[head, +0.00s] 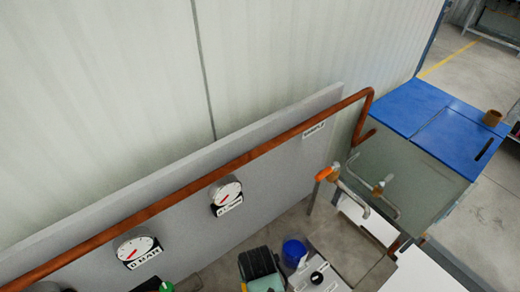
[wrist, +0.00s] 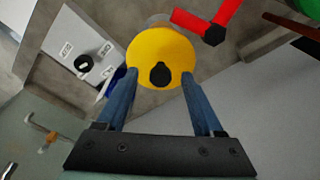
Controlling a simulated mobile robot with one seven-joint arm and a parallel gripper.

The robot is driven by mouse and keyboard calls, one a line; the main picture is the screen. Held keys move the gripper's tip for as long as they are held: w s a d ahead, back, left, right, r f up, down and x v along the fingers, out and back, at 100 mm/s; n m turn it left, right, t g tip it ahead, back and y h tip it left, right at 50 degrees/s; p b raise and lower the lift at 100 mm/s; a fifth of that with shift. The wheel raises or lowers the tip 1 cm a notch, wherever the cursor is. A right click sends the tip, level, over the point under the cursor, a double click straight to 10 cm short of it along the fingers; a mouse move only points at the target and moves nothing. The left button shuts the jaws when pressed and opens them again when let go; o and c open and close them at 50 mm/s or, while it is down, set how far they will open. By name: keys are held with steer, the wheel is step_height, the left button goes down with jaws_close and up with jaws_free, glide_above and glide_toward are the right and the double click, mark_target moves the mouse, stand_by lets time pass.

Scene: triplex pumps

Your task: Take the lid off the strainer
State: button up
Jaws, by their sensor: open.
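Nothing is held. Whether the fingertips touch the lid I cannot tell. I cannot make out the lid or my gripper in the head view.
A red handle (wrist: 200,22) is close beyond the lid. A white box with a black knob (head: 317,277) and a blue cylinder (head: 293,252) stand near the gauge panel (head: 270,200). A copper pipe (head: 220,165) runs along the panel's top. A blue-lidded bin (head: 400,105) is at right.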

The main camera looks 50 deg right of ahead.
steer(key=shift+w+d+f, duration=0.1)
steer(key=shift+w+f, duration=0.05)
steer(key=shift+f, duration=0.6)
jaws_close()
